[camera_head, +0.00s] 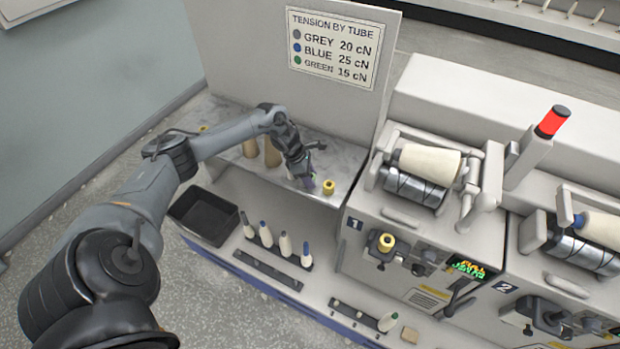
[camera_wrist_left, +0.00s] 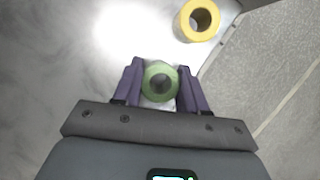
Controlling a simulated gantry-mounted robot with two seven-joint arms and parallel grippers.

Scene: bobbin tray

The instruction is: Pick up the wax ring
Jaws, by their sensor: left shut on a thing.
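My left gripper (camera_head: 306,184) is low over the grey shelf (camera_head: 345,155). I cannot tell whether the green ring touches the shelf. A yellow ring (camera_head: 328,187) stands on the shelf just right of the gripper, apart from it. It also shows in the left wrist view (camera_wrist_left: 198,19), near the shelf edge. My right gripper is not in view.
Two tan cones (camera_head: 272,153) stand behind the left gripper. A black bin (camera_head: 205,214) and a row of bobbins (camera_head: 285,245) are in front of the shelf. Winding unit 1 (camera_head: 425,220) is to the right. A signed upright panel (camera_head: 330,85) rises behind.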

